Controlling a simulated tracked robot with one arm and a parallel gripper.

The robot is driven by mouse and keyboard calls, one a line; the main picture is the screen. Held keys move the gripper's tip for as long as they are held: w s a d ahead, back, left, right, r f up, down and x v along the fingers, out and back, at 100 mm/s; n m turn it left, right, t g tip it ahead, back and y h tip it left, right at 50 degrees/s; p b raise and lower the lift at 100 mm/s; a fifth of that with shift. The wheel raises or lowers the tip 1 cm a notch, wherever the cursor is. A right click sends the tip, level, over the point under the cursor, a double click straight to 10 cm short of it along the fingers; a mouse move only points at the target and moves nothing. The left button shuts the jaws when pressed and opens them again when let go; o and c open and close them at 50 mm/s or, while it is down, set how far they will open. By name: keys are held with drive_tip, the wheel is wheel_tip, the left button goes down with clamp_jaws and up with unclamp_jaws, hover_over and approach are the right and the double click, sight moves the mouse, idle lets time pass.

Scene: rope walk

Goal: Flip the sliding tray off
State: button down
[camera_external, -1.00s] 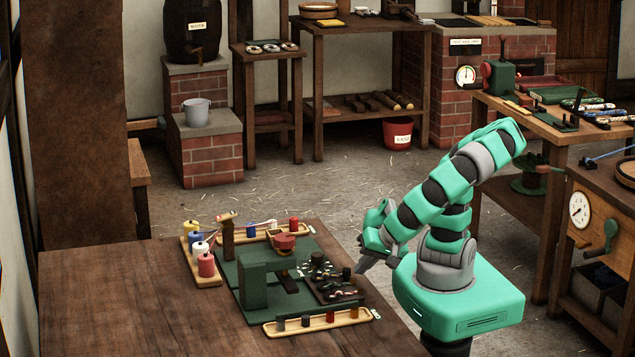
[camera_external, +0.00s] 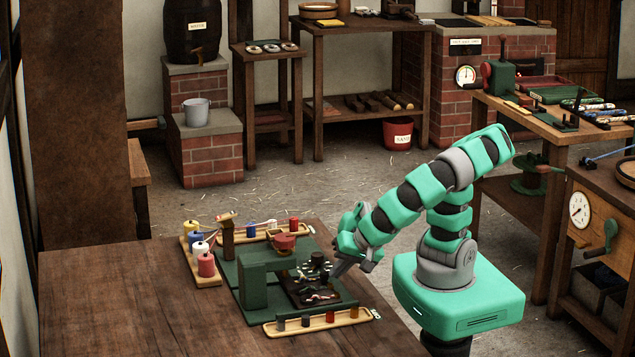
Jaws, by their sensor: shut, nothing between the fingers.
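The sliding tray (camera_external: 328,297) is a dark flat tray on the green bench machine (camera_external: 254,290). It carries small dark and light pieces and a dark knobbed part. Its left side lies close to the machine's green arch, and part of it is hidden behind the arch.
A wooden rack with small cylinders (camera_external: 318,322) lies in front of the machine. A rack of coloured spools (camera_external: 203,268) is to its left, and another wooden tray (camera_external: 262,233) lies behind. The table's left and front (camera_external: 130,300) are clear.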

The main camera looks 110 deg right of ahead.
sight(316, 284)
drive_tip(key=shift+w, duration=2.1)
drive_tip(key=shift+s+a+f+b, duration=0.1)
drive_tip(key=shift+s+f+b, duration=0.05)
drive_tip(key=shift+s+b, duration=0.45)
drive_tip(key=s+b, duration=0.2)
drive_tip(key=shift+s+a, duration=0.2)
drive_tip(key=shift+s, duration=0.1)
drive_tip(key=p+v, duration=0.2)
drive_tip(key=v, duration=0.8)
drive_tip(key=shift+p, duration=0.4)
drive_tip(key=shift+s, duration=0.1)
